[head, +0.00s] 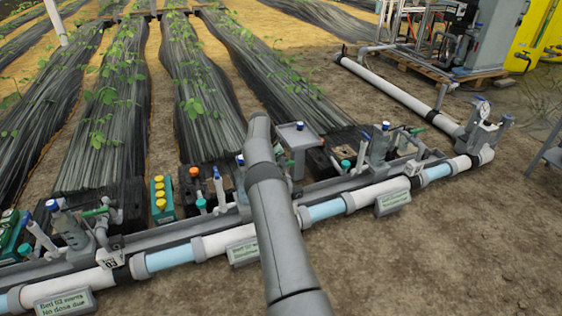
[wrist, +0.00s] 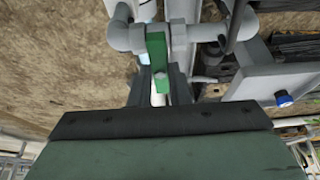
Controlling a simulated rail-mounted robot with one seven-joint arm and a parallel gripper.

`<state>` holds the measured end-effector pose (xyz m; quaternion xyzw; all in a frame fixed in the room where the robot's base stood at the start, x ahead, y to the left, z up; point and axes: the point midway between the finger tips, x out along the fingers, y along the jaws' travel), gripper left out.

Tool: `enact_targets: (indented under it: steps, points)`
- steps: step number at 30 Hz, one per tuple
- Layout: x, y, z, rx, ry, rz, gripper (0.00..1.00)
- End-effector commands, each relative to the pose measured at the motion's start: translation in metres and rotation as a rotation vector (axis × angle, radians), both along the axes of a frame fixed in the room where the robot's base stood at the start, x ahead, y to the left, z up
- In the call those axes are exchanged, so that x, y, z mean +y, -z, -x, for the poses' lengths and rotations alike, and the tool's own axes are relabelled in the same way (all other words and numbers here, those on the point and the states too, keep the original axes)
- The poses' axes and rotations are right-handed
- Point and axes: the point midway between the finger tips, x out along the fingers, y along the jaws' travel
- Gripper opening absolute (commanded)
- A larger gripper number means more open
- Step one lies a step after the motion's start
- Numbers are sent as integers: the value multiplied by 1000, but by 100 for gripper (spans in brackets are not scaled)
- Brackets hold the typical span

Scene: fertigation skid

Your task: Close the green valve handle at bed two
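A green valve handle (wrist: 157,50) shows at the upper middle of the wrist view, on a grey pipe fitting (wrist: 185,36). It points down the picture towards my gripper (wrist: 159,88). The two dark fingers stand on either side of the handle's near end, with a pale strip between them. I cannot tell whether they press on it. In the head view my arm covers the gripper and this part of the manifold. Other green handles show there at the left (head: 96,212) and at the right (head: 416,130). The left pipe tag (head: 110,258) seems to read 03.
A white and blue pipe (head: 325,211) runs along the front with small signs, one at the middle (head: 243,251). Blue-capped fittings (head: 366,137) rise nearby. A yellow-capped green box (head: 160,198) stands left of my arm. Bare soil (head: 450,240) lies free at the lower right.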

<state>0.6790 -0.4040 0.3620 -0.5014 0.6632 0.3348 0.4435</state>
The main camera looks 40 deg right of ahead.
Motion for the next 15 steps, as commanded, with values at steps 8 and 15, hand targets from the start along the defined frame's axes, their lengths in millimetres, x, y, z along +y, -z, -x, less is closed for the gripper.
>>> enact_targets:
  steps: [8, 15]
  points:
    - [0, 0, 0, 1, 1, 0, 38]
    - [4, -13, -2, -1, 0, 0, 38]
